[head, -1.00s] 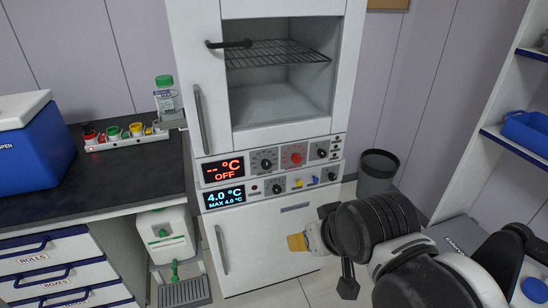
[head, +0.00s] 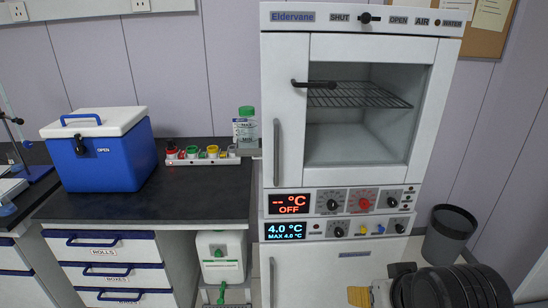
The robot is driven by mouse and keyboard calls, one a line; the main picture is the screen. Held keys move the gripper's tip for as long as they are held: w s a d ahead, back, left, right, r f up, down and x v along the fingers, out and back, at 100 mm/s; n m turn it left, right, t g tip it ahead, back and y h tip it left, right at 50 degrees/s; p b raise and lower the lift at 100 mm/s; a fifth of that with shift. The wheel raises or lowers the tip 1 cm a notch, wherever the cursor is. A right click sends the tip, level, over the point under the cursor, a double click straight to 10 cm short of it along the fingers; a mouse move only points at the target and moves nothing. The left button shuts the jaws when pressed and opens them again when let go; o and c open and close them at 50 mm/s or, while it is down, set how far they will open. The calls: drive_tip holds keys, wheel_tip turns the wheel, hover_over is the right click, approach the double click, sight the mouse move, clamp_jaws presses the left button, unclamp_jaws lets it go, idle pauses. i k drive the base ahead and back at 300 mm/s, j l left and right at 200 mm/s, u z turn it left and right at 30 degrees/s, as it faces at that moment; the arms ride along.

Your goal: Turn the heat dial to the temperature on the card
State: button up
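The white Eldervane cabinet (head: 286,110) has two control panels across its middle. The upper panel has a red display (head: 289,203) reading "-- °C OFF". Beside it are a black dial (head: 333,205), a red dial (head: 364,204) and another black dial (head: 392,202). The lower panel has a blue display (head: 285,231) reading 4.0 °C, MAX 4.0 °C, and smaller knobs. The dial labels are too small to read, so I cannot tell which is the heat dial. My gripper (head: 372,297) is at the bottom edge, below the panels and apart from the dials. Its fingers are partly cut off. No card is readable.
A cork board (head: 480,44) with papers hangs at the upper right. A blue cooler (head: 105,160), a rack of coloured items (head: 203,160) and a green-capped bottle (head: 246,130) stand on the dark counter (head: 165,205). A grey bin (head: 450,238) stands right of the cabinet.

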sight(331, 204)
drive_tip(key=k+j+u, duration=0.15)
drive_tip(key=j, duration=0.25)
drive_tip(key=j+u, duration=0.2)
drive_tip(key=j, duration=0.25)
drive_tip(key=k+j+u, duration=0.15)
drive_tip(key=j, duration=0.3)
